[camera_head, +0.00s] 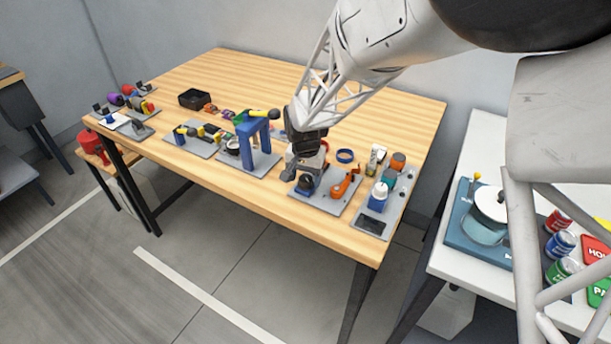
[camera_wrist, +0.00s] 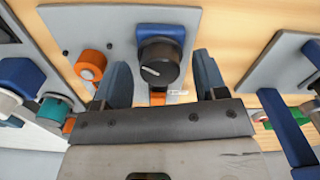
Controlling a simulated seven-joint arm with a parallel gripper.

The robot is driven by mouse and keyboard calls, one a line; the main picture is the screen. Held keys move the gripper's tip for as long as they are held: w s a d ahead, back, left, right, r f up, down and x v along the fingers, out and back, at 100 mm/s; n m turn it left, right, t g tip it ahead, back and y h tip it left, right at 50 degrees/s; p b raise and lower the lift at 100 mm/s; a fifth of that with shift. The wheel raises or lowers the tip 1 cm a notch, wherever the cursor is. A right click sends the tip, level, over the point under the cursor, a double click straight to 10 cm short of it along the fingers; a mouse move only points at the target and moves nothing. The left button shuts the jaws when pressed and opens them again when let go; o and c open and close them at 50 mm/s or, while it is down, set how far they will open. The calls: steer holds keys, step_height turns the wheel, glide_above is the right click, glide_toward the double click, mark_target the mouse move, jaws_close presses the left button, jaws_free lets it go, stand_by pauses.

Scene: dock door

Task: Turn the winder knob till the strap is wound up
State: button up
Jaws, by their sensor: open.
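The winder knob (camera_wrist: 158,62) is black and round with a white mark line. It sits on a blue block (camera_wrist: 160,25) on a grey plate (camera_wrist: 105,20). In the head view the dark knob (camera_head: 305,182) is at the front left of its plate (camera_head: 325,203). My gripper (camera_wrist: 163,64) is open, with one blue-grey finger on each side of the knob and a gap on both sides. A short orange piece (camera_wrist: 158,98), possibly the strap, shows between the fingers. In the head view my gripper (camera_head: 297,172) hangs over the knob's plate and hides part of it.
An orange part (camera_head: 346,184) stands beside the knob on the same plate. A panel with blue, teal and orange parts (camera_head: 372,222) is close on the right. A blue arch stand (camera_head: 252,128) is close on the left. The wooden table's (camera_head: 400,115) back right is clear.

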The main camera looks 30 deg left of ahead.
mark_target(306, 177)
steer(key=shift+r, duration=3.9)
steer(key=n, duration=0.4)
steer(key=shift+n, duration=0.4)
steer(key=n, duration=1.3)
steer(key=shift+f, duration=0.1)
steer(key=shift+f, duration=3.85)
